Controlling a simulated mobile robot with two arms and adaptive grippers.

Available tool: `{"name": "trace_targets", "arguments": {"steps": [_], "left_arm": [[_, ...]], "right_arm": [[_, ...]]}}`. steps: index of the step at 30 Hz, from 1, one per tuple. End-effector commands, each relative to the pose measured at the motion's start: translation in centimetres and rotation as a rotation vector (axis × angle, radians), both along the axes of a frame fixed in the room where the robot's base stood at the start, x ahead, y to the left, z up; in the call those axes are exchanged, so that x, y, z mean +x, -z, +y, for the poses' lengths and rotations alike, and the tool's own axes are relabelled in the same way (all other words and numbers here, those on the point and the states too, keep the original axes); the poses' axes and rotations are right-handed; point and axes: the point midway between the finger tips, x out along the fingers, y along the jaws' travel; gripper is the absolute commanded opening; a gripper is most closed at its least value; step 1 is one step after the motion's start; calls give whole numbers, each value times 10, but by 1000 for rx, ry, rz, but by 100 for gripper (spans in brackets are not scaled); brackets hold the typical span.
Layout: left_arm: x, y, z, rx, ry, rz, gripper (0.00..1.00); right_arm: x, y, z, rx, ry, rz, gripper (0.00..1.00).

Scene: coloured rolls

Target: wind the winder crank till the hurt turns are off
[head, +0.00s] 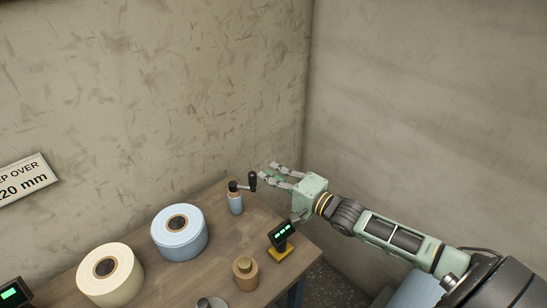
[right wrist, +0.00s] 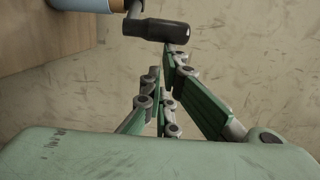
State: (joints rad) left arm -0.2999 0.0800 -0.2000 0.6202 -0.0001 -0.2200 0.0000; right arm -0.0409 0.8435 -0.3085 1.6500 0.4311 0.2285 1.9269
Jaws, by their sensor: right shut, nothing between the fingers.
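The winder (head: 236,203) is a small upright blue cylinder with a brown and dark top near the table's far corner. Its crank has a black handle (head: 252,181) standing on a short arm to the right. My right gripper (head: 268,171) is shut and empty just right of the handle. In the right wrist view the black handle (right wrist: 158,30) lies just beyond the fingertips (right wrist: 170,60), not between the fingers; I cannot tell if they touch. A blue roll (head: 180,248) and a cream roll (head: 112,289) stand on the table. No hurt turns can be made out. My left gripper is not in view.
On the wooden table (head: 130,238) a display with green marks (head: 281,232) stands on a yellow base. A small brown spool (head: 245,277) and a grey round piece (head: 209,304) are near the front. Another display (head: 12,294) is at left. Walls close in behind and right.

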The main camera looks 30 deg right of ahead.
Motion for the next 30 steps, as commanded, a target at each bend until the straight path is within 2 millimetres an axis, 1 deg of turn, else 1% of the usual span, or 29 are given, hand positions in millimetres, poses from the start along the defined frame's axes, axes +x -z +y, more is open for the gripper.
{"name": "trace_targets", "arguments": {"steps": [1,9,16,30], "left_arm": [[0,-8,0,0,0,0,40],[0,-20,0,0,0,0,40],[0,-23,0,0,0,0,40],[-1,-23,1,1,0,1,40]], "right_arm": [[-4,-3,3,2,-1,3,0],[-17,-1,10,2,-1,1,0],[-21,0,14,1,-1,0,0],[-21,1,14,1,-1,0,0]]}}
